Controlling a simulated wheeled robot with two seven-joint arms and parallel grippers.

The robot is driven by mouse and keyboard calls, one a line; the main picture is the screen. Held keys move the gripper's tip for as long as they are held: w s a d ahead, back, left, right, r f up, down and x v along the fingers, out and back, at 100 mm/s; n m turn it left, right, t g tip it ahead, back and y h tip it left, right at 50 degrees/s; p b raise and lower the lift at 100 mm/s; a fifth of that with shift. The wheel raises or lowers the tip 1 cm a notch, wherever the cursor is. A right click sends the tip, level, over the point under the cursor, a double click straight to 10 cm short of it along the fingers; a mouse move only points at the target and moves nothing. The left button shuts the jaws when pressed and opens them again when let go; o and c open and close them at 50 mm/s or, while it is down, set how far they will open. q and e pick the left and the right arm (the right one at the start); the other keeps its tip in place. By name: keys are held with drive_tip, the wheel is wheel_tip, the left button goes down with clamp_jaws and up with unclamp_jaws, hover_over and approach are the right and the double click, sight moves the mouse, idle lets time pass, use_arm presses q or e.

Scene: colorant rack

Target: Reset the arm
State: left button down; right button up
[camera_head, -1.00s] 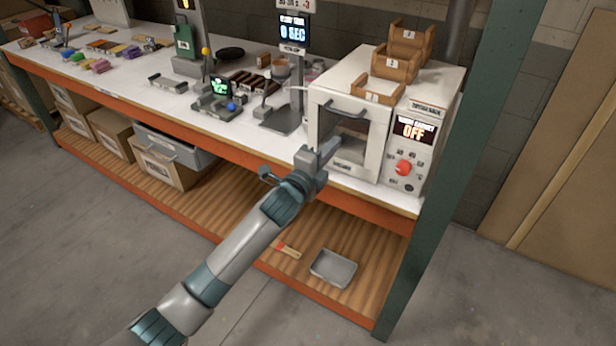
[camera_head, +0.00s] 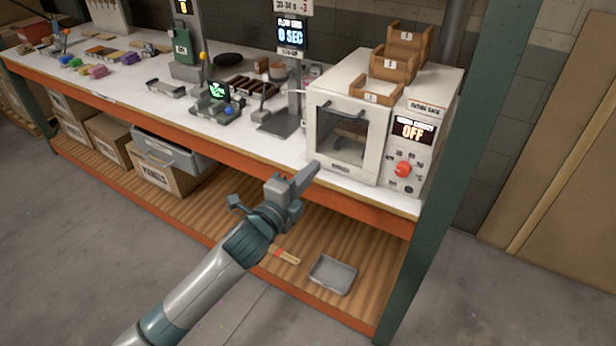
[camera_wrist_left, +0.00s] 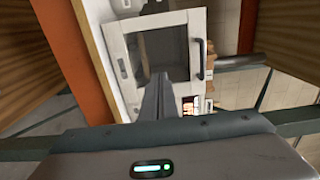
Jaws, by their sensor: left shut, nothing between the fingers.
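My left gripper (camera_head: 308,178) is shut and empty in the head view. It is in front of the bench edge, below and left of the white oven-like cabinet (camera_head: 372,172). The cabinet's windowed door looks closed, and its panel reads OFF. In the left wrist view the shut fingers (camera_wrist_left: 155,85) point toward the cabinet door (camera_wrist_left: 205,22), apart from it. My right gripper is not in view.
The workbench (camera_head: 240,145) has an orange front edge. Wooden bins (camera_head: 398,68) sit on the cabinet. A stand with a screen (camera_head: 291,35) is left of it. The lower shelf holds a grey tray (camera_head: 333,274) and cardboard boxes (camera_head: 160,170). A green post (camera_head: 455,160) stands at the right.

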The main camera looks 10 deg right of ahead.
use_arm(q)
drive_tip(key=shift+s+a, duration=0.3)
drive_tip(key=shift+s, duration=0.15)
